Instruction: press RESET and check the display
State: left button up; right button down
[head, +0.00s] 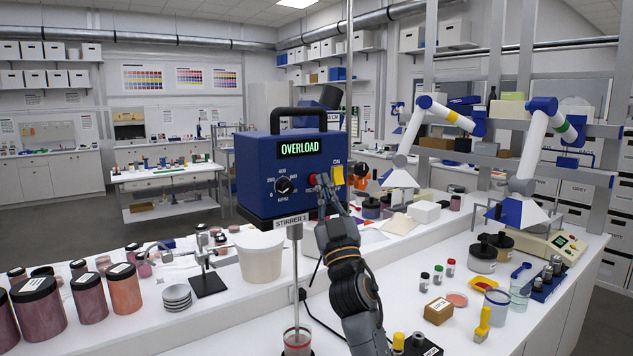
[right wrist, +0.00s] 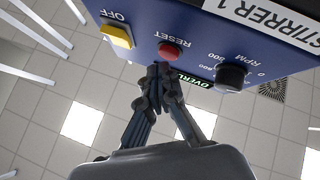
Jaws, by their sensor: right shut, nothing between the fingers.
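The blue stirrer unit (head: 255,175) has a lit display (head: 299,149) reading OVERLOAD in green. Its front carries a black RPM knob (head: 284,186), a red RESET button (head: 312,179) and a yellow ON/OFF switch (head: 338,175). My right gripper (head: 322,183) is shut and empty, with its fingertips close to the red button. In the right wrist view, the gripper tips (right wrist: 160,70) lie just beside the red RESET button (right wrist: 168,51); I cannot tell whether they touch it. The yellow switch (right wrist: 115,36) and knob (right wrist: 231,76) flank the button there. My left gripper is not in view.
The stirrer's shaft (head: 295,265) reaches down into a glass vessel (head: 297,340). Several pigment jars (head: 90,297) stand at left.

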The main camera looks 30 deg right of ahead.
jog(key=shift+w+b, duration=0.3)
jog(key=shift+w, duration=0.2)
dwell(0.3)
jog(key=shift+s+p, duration=0.45)
jog(key=shift+s, duration=0.5)
jog(key=s+p, duration=0.2)
jog(key=s, duration=0.4)
jog(key=shift+d, duration=0.3)
dwell(0.4)
